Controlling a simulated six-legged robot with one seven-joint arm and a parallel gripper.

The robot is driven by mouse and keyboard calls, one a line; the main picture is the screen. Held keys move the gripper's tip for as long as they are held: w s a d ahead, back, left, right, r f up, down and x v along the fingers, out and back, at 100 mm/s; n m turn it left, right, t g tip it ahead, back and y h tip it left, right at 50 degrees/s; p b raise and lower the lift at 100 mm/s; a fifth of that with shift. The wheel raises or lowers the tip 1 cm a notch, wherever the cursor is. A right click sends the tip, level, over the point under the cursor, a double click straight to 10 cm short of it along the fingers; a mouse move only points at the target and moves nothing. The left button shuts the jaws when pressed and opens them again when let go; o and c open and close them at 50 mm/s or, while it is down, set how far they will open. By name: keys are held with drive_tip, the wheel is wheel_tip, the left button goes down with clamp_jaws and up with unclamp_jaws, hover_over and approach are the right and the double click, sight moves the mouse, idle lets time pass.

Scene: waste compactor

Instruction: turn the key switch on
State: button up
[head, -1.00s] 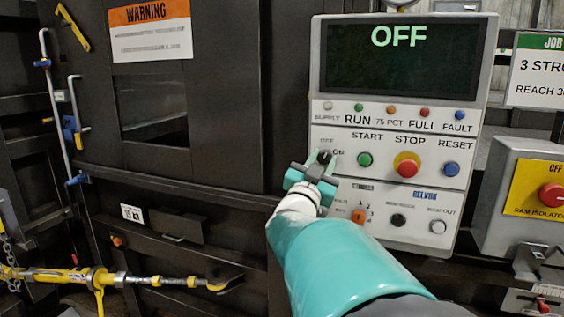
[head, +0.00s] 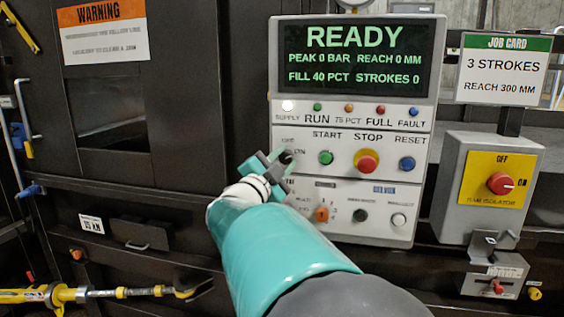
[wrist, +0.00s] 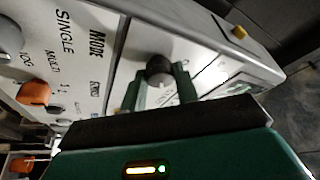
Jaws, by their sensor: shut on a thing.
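The key switch (head: 287,157) is a small dark round knob at the upper left of the button panel, with OFF and ON marked beside it. My gripper (head: 272,165) is at it, with its teal fingers on either side. In the wrist view the key switch (wrist: 158,70) sits between the two green fingertips of my gripper (wrist: 160,85), which are shut on it. The display (head: 358,58) above the panel reads READY, with lines for peak, reach, fill and strokes. The supply lamp (head: 288,106) is lit white. My fingers partly hide the ON and OFF marks.
The green start (head: 326,158), red stop (head: 367,162) and blue reset (head: 407,163) buttons are close to the right. An orange mode knob (head: 321,214) is below. A grey isolator box (head: 452,220) with a red knob stands further right. A job card (head: 503,72) hangs above it.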

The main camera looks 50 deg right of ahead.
idle(0.3)
drive_tip(key=o, duration=1)
drive_tip(key=shift+c, duration=0.2)
drive_tip(key=v, duration=1.3)
drive_tip(key=shift+a, duration=0.4)
drive_tip(key=shift+f, duration=0.1)
